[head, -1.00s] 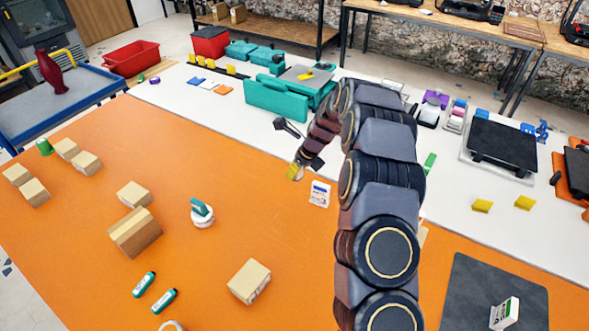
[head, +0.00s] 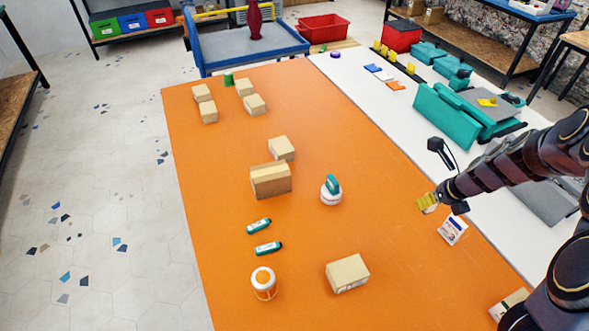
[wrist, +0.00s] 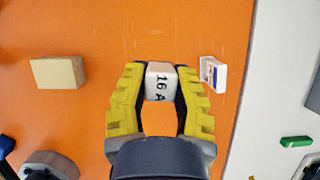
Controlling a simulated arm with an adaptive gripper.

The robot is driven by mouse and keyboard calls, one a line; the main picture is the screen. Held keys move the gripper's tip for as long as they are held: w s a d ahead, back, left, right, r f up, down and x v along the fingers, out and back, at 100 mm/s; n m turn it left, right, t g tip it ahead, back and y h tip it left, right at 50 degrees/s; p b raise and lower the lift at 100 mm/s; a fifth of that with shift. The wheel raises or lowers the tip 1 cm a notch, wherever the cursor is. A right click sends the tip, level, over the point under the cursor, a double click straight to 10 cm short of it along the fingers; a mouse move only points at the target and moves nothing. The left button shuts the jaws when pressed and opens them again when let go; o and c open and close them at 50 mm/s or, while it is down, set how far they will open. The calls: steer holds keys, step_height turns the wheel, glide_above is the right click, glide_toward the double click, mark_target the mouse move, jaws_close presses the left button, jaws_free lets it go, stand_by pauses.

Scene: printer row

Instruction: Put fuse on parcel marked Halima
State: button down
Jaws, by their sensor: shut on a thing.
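My gripper (head: 427,203) is over the orange mat at its right side, with yellow fingers. In the wrist view my gripper (wrist: 160,95) is shut on the fuse (wrist: 159,82), a white block printed "16 A". Several tan parcels stand on the mat: one at the front (head: 347,274) with dark marks on its side, a larger one (head: 270,180), one just behind it (head: 282,148), and a group at the far end (head: 245,88). No parcel's name can be read. One parcel also shows left of the gripper in the wrist view (wrist: 57,72).
A white labelled box (head: 452,230) stands close to the right of my gripper. The mat between gripper and front parcel is clear.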

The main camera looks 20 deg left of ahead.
steer(key=s+a+r+n+g, duration=0.1)
steer(key=s+a+r+n, duration=0.15)
steer(key=a, duration=0.75)
steer(key=s+a+r+n+y, duration=0.1)
steer(key=s+a+r+n, duration=0.15)
steer(key=a, duration=0.85)
steer(key=s+a+r+n+g, duration=0.1)
steer(key=s+a+r, duration=0.15)
steer(key=a, duration=0.75)
glide_above(267, 168)
steer(key=s+d, duration=0.1)
steer(key=d, duration=0.1)
steer(key=f, duration=0.9)
steer(key=shift+s+a+f, duration=0.1)
steer(key=shift+a+f, duration=0.1)
steer(key=shift+f, duration=0.05)
steer(key=shift+w+a+f, duration=0.15)
steer(key=shift+w+f, duration=0.1)
steer(key=shift+f, duration=1.6)
steer(key=shift+f, duration=0.1)
